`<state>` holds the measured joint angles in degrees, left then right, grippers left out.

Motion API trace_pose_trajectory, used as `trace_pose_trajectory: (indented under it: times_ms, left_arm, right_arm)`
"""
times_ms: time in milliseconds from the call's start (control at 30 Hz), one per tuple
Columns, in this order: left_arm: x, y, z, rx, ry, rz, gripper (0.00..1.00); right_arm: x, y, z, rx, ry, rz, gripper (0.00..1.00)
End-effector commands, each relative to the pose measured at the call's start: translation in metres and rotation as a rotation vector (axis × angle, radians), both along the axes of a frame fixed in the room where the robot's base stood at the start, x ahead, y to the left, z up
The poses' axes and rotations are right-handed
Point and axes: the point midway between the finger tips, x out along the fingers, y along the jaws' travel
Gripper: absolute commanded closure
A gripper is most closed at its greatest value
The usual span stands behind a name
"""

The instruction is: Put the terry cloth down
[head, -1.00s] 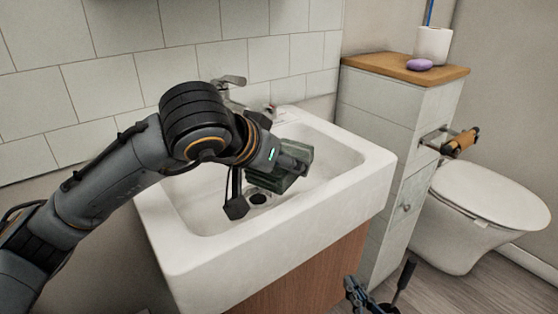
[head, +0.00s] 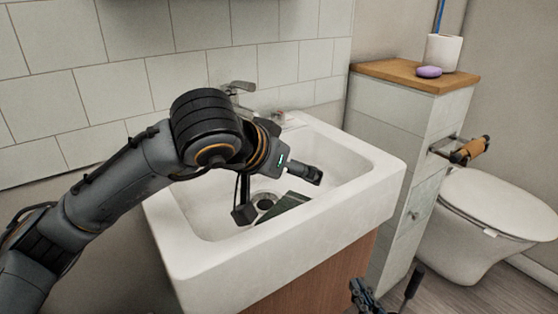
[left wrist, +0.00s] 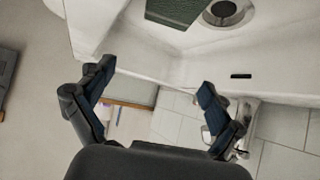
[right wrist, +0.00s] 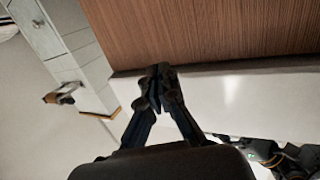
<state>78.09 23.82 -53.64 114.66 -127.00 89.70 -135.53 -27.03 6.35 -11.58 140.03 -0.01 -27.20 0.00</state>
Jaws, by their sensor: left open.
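The terry cloth, a dark green flat piece (head: 285,208), lies in the sink basin beside the drain, partly hidden by the near rim. It also shows at the top of the left wrist view (left wrist: 178,12). My left gripper (head: 308,173) is above the basin, open and empty, apart from the cloth. In the left wrist view its two fingers (left wrist: 155,80) are spread wide with nothing between them. My right gripper (head: 362,295) is low in front of the sink cabinet, away from the cloth. In the right wrist view its fingertips (right wrist: 158,76) are together and empty.
The white sink (head: 285,240) has raised rims around the basin, with a faucet (head: 236,90) at the back by the tiled wall. A cabinet (head: 400,110) with a purple soap (head: 429,72) stands to the right, then a toilet (head: 490,215).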

Motion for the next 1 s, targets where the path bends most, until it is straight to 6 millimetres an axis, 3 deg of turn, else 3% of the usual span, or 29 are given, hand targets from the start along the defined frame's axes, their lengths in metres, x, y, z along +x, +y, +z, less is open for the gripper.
trace_pose_trajectory:
  times_ms: [367,700,1000]
  left_arm:
    - [0.000,0.000,0.014,-0.001,0.002,0.000,0.08]
    - [-0.053,0.033,0.067,0.000,-0.006,0.000,0.08]
    - [-0.077,0.047,0.087,0.000,0.000,0.000,0.08]
  right_arm:
    - [-0.024,-0.015,-0.056,-0.078,0.322,-0.023,1.00]
    - [-0.060,-0.031,-0.098,-0.143,0.601,-0.042,1.00]
    - [-0.082,-0.039,-0.115,-0.172,0.736,-0.050,1.00]
